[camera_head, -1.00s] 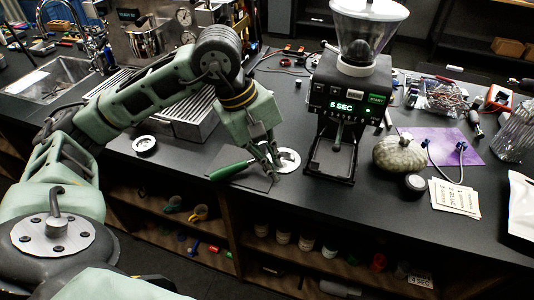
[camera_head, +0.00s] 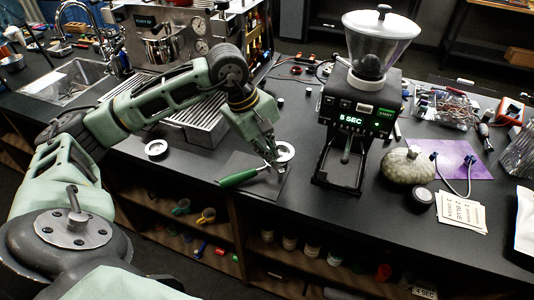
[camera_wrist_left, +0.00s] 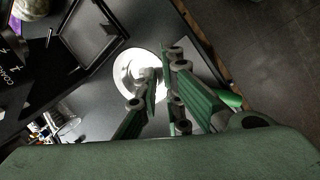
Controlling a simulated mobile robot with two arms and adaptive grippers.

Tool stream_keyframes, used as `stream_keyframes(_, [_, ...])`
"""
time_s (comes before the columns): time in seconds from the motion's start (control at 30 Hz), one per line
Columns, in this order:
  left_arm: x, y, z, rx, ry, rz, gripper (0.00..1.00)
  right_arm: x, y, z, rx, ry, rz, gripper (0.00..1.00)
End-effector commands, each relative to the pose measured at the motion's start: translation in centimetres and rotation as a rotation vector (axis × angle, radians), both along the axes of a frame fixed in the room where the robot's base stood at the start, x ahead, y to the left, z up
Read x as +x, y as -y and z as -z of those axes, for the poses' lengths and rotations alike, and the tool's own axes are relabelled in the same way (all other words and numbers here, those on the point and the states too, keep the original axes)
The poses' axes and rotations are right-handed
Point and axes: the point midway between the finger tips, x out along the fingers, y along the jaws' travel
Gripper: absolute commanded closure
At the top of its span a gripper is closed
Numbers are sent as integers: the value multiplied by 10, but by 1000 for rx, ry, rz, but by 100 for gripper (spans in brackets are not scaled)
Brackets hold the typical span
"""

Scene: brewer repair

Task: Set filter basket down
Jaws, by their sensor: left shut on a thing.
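The filter basket, seemingly the silver round piece (camera_head: 287,149), is at the tips of my left gripper (camera_head: 271,157). The wrist view shows its pale rim and round bowl (camera_wrist_left: 127,76) beside the fingers (camera_wrist_left: 157,88), which are shut on its edge. In the head view it is over the back of the dark mat (camera_head: 276,188); I cannot tell whether it touches it. The green-handled tool (camera_head: 238,178) lies on the mat; its green handle shows in the wrist view (camera_wrist_left: 230,99), partly behind the fingers. My right gripper is not in view.
The grinder (camera_head: 352,118) stands just right of the gripper. A ring-shaped part (camera_head: 156,149) lies on the counter at left. A slatted metal tray (camera_head: 205,128) lies behind the arm. The counter's front edge is close to the mat.

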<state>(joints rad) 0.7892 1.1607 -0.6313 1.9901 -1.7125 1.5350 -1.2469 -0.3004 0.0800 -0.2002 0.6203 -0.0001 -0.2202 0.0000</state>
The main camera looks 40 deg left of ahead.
Motion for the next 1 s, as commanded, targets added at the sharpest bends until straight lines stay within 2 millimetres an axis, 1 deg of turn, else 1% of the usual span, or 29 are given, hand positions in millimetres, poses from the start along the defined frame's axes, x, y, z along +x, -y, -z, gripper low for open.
stream_keyframes(0.03, [7, -8, 3, -2, -6, -5, 100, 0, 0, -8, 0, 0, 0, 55])
stream_keyframes(0.1, [15, -18, 12, -1, -5, -4, 100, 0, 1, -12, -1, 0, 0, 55])
stream_keyframes(0.2, [25, -27, 20, -2, -3, -2, 100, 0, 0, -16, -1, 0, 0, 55])
stream_keyframes(0.3, [29, -32, 25, 0, -1, -1, 100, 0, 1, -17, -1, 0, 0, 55])
stream_keyframes(0.37, [29, -33, 29, -1, -1, 0, 100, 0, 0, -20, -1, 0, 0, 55])
stream_keyframes(0.5, [28, -32, 49, 0, -5, 1, 100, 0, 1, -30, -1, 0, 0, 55])
stream_keyframes(0.6, [29, -32, 60, -1, -2, 1, 100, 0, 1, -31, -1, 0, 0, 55])
stream_keyframes(0.7, [28, -32, 65, 1, -4, 2, 100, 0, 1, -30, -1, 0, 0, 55])
stream_keyframes(0.83, [28, -32, 66, 1, -6, 2, 100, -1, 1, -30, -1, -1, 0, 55])
stream_keyframes(0.87, [28, -32, 66, 1, -6, 2, 90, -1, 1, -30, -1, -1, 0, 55])
stream_keyframes(1.0, [28, -32, 64, 0, -4, 2, 78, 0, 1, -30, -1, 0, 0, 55])
